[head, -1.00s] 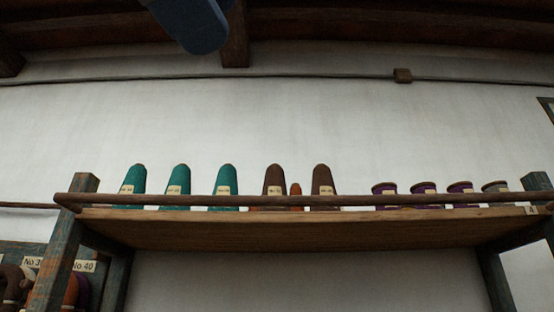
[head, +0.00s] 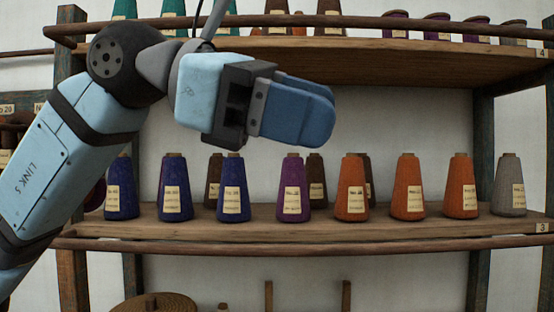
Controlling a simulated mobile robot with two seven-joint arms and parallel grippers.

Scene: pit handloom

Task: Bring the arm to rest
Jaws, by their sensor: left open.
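My left arm (head: 70,150) comes in from the left, bent at a dark joint. Its gripper (head: 308,112) has blue fingers that point right, in front of the shelf rack between the upper and lower boards. The gripper is open and empty; seen from the side, its fingers overlap, so the gap between them hardly shows. It covers part of the upper shelf's front and the wall behind. It appears above the row of cones and apart from them. My right gripper is not in view.
The lower shelf (head: 400,234) holds blue cones (head: 174,190), a purple cone (head: 293,190), orange cones (head: 352,190) and a grey cone (head: 509,188). The upper shelf (head: 420,68) holds more cones and purple spools (head: 437,28). Wooden rails run along both fronts. A round wooden item (head: 155,304) shows below.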

